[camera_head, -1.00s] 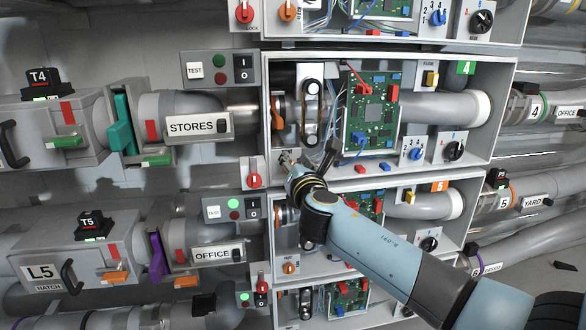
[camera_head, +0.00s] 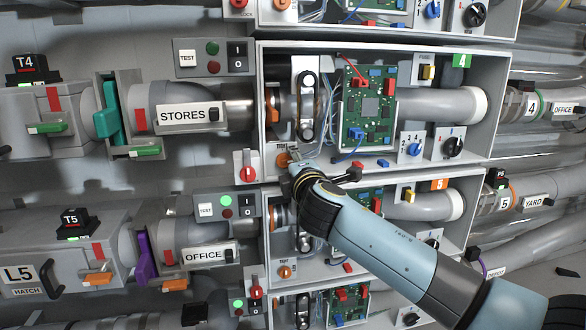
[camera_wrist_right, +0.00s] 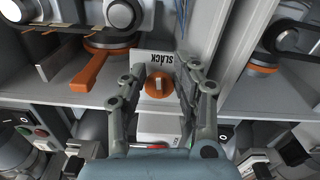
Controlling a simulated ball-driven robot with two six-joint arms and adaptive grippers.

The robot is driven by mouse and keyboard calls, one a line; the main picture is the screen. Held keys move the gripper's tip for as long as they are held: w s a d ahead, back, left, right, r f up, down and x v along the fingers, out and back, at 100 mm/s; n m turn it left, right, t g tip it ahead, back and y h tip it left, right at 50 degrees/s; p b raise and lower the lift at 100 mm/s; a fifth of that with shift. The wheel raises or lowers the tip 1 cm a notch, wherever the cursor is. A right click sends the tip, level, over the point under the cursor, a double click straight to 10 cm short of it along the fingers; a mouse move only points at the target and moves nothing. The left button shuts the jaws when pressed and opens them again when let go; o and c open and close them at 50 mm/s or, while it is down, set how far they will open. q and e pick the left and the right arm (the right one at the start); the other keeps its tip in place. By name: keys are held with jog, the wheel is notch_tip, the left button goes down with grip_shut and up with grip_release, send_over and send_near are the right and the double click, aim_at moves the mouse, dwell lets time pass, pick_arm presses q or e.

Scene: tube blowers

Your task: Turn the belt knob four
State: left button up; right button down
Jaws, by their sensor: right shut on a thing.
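The belt knob of unit four is the orange knob (camera_wrist_right: 157,86) with a pale bar, on a plate marked SLACK in the right wrist view. In the head view this knob (camera_head: 283,159) sits at the lower left of the bay with the green 4 tag (camera_head: 461,61). My right gripper (camera_head: 290,163) is at it, coming from the lower right. In the wrist view its fingers (camera_wrist_right: 165,85) stand on either side of the knob and are shut on it. The belt loop (camera_head: 307,107) is above the knob. My left gripper is not in view.
A red knob (camera_head: 246,166) is just left of the belt knob. A green circuit board (camera_head: 368,110) and a black dial (camera_head: 453,146) are to its right. The bay five (camera_head: 438,184) lies below, partly behind my arm. An orange lever (camera_wrist_right: 96,76) is close to the left finger.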

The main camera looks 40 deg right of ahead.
jog(key=shift+m+b, duration=0.4)
jog(key=shift+m, duration=0.4)
jog(key=shift+r, duration=0.1)
jog(key=c, duration=1.2)
grip_release()
jog(key=v, duration=1.2)
